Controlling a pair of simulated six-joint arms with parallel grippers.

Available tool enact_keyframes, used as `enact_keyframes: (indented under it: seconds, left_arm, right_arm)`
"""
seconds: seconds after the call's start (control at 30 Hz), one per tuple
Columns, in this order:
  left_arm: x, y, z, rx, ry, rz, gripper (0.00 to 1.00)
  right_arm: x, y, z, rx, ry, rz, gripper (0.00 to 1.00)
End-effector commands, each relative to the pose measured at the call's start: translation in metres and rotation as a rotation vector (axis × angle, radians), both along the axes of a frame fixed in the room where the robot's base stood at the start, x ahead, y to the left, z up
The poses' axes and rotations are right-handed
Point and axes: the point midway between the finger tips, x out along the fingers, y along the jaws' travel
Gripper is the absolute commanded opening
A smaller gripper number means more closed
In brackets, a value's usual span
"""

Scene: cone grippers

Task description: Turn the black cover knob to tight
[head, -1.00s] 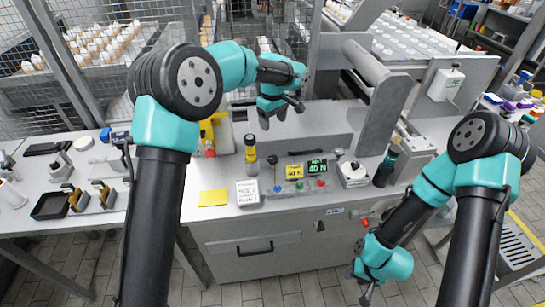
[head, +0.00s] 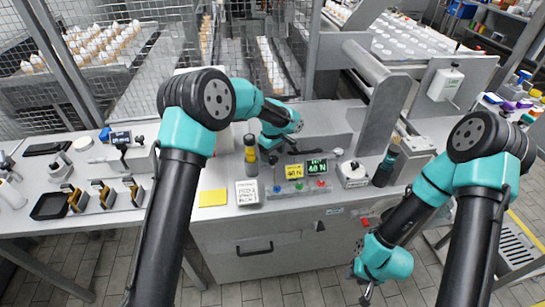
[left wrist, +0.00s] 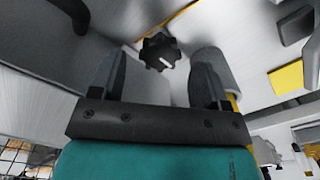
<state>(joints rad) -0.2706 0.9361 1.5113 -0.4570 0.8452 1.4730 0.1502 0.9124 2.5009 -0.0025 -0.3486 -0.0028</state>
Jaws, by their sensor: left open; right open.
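The black cover knob (left wrist: 160,51) is lobed, with a short white mark on its face. In the left wrist view it sits on a pale grey surface, beyond and between my open fingers and not touched by them. I cannot make it out surely in the head view. My left gripper (left wrist: 160,68) is open and empty; in the head view (head: 272,154) it points down behind the small control panel, its fingertips partly hidden. My right gripper (head: 367,291) hangs low at the right, in front of the bench, with nothing seen in it.
The control panel (head: 302,186) has green and yellow displays and small coloured knobs. A yellow-and-black bottle (head: 250,150), a printed card (head: 247,192) and a yellow pad (head: 212,198) stand or lie left of it. A dark bottle (head: 385,165) stands right. A grey cylinder shows near my right finger in the wrist view.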

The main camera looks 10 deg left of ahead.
Motion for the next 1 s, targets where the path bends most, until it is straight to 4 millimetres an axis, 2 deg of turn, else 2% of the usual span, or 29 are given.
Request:
enact_keyframes:
  seconds: [0.1, 0.2, 0.5, 1.0]
  left_arm:
    - [0.0, 0.0, -0.013, 0.001, 0.002, 0.0, 0.69]
    - [0.0, 0.0, -0.018, 0.0, 0.0, 0.0, 0.69]
    - [0.0, 0.0, -0.02, 0.0, 0.0, 0.0, 0.69]
    - [0.0, 0.0, -0.02, 0.0, 0.0, 0.0, 0.21]
  right_arm:
    - [0.0, 0.0, 0.0, 0.0, 0.0, 0.0, 0.4]
    - [0.0, 0.0, 0.0, 0.0, 0.0, 0.0, 0.4]
    - [0.0, 0.0, 0.0, 0.0, 0.0, 0.0, 0.4]
    - [0.0, 0.0, 0.0, 0.0, 0.0, 0.0, 0.4]
